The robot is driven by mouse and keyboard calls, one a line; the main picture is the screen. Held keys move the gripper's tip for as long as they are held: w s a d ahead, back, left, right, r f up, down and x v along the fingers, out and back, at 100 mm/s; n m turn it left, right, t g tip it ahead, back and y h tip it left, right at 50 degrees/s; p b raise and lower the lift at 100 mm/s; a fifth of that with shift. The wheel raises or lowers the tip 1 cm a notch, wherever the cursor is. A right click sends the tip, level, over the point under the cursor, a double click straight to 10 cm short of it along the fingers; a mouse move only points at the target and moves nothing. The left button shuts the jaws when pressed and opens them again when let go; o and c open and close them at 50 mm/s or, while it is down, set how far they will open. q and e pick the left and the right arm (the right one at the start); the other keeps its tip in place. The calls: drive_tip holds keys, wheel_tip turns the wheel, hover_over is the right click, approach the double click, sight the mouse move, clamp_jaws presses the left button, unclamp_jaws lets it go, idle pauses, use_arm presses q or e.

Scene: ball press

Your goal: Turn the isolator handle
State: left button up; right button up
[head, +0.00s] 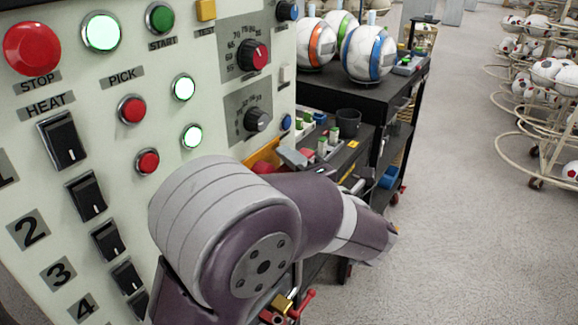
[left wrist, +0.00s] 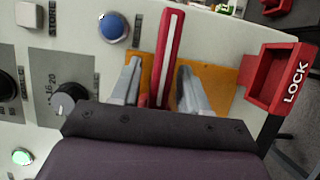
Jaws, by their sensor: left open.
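The isolator handle (left wrist: 170,50) is a red bar with a pale stripe, standing out from an orange plate (left wrist: 219,72) on the panel in the left wrist view. My left gripper (left wrist: 159,68) is open, with one grey finger on each side of the handle. I see small gaps beside the bar and cannot tell any contact. A red block marked LOCK (left wrist: 278,78) lies right of the plate. In the head view the orange plate (head: 262,154) shows only in part, behind my left arm, which hides most of the handle area. My right gripper is out of view.
The pale control panel (head: 215,20) carries buttons, switches and knobs close to my arm. A blue button (left wrist: 114,28) and a black knob (left wrist: 70,98) sit left of the handle. A black bench (head: 350,95) with balls stands behind. Open floor (head: 455,190) lies to the right.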

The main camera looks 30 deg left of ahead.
use_arm(q)
clamp_jaws()
drive_tip(key=shift+s+f+m+p, duration=0.1)
drive_tip(key=shift+m+p, duration=0.6)
drive_tip(key=shift+p, duration=0.25)
drive_tip(key=m+p, duration=0.1)
drive_tip(key=p, duration=0.2)
drive_tip(key=f+m+g+h+p, duration=0.1)
drive_tip(key=m+p, duration=0.1)
drive_tip(key=s+m+g+h+p, duration=0.1)
drive_tip(key=m+p, duration=0.1)
drive_tip(key=p, duration=0.1)
drive_tip(key=shift+f+p, duration=0.3)
drive_tip(key=shift+s+a+f+m+g+h+p, duration=0.1)
drive_tip(key=shift+s+f+m+g+p, duration=0.7)
drive_tip(key=shift+p, duration=1.95)
drive_tip(key=shift+s+f+m+g+h+p, duration=0.1)
drive_tip(key=shift+s+m+g+p, duration=0.25)
drive_tip(key=shift+m+g+p, duration=1.65)
drive_tip(key=shift+s+a+f+m+t+h+p, duration=0.15)
drive_tip(key=shift+s+f+m+p, duration=0.55)
drive_tip(key=shift+p, duration=2.75)
drive_tip(key=shift+w+d+r, duration=0.1)
drive_tip(key=shift+r, duration=0.1)
